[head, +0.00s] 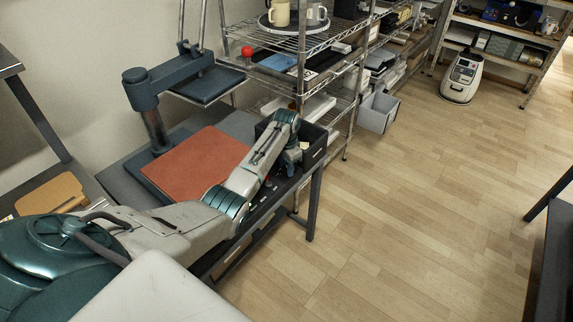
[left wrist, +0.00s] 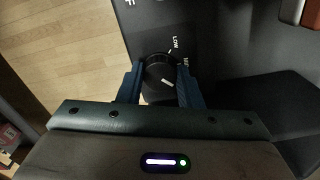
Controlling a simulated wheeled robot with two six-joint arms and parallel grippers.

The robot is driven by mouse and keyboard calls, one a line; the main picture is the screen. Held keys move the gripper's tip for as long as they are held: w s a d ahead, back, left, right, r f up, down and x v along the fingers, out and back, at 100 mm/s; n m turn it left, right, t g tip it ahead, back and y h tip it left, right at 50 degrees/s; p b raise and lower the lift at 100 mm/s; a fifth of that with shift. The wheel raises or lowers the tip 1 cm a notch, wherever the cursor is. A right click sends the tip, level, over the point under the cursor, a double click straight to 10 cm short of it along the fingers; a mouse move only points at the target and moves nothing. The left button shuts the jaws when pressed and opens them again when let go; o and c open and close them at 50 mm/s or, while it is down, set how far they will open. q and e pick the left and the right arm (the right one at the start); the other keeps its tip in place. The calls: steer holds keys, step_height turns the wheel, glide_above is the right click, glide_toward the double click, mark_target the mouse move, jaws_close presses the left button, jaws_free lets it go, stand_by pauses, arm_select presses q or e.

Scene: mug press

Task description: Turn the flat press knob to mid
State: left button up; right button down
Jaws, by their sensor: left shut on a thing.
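The flat press knob (left wrist: 158,66) is a dark round dial with a short white mark, on a dark panel in the left wrist view. My left gripper (left wrist: 160,80) is shut on the knob, with one blue finger on each side. A "LOW" label (left wrist: 176,43) is printed beside the knob. Another label starting with "M" (left wrist: 187,62) is partly covered by the right finger. In the head view, the flat press (head: 168,80) stands on the bench with a red pad (head: 198,160). My left arm reaches across its front edge, and the knob is hidden there. My right gripper is out of view.
A wire shelf (head: 300,45) with a red ball (head: 247,51) and mugs stands behind the bench. A dark bin (head: 312,148) sits at the bench's far right end, close to my wrist. The wooden floor (head: 420,200) to the right is clear.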

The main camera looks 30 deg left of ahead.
arm_select(q)
steer(key=shift+r+n+p, duration=0.25)
steer(key=shift+n+p, duration=0.45)
steer(key=shift+p, duration=0.05)
steer(key=shift+n+p, duration=0.75)
steer(key=shift+n, duration=0.15)
steer(key=shift+n+p, duration=0.65)
steer(key=shift+n, duration=0.25)
steer(key=shift+d+f+n+p, duration=0.15)
steer(key=shift+n+p, duration=0.4)
steer(key=shift+n, duration=0.95)
steer(key=shift+n+p, duration=0.4)
steer(key=shift+n, duration=0.1)
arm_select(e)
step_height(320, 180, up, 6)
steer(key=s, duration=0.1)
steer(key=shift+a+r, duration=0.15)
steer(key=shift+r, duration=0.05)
arm_select(q)
steer(key=shift+w, duration=0.1)
